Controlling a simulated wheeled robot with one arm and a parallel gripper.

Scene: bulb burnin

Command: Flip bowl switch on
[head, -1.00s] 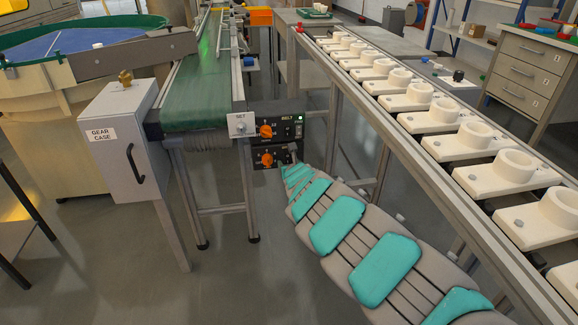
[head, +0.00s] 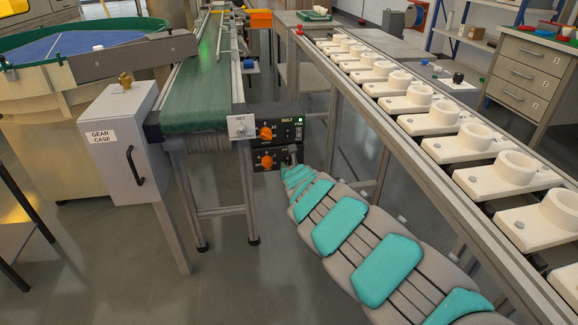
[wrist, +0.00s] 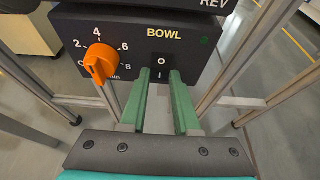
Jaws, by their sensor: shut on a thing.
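The BOWL control box (wrist: 120,45) is a black panel with an orange dial (wrist: 100,62) and a dark green lamp (wrist: 204,40) that looks unlit. The bowl switch (wrist: 161,67), a black rocker marked O above I, is at the fingertips. My gripper (wrist: 164,78) has two green fingers, one on each side of the switch and shut on it; the exact contact is hard to see. In the head view the BOWL box (head: 263,160) is the lower of two stacked boxes, and my arm hides its right part.
The BELT box (head: 277,128) sits directly above, with an orange knob and a lit green lamp. The green conveyor (head: 196,105) and its legs stand to the left, beside the grey gear case (head: 122,140). A rail of white holders (head: 465,140) runs along the right.

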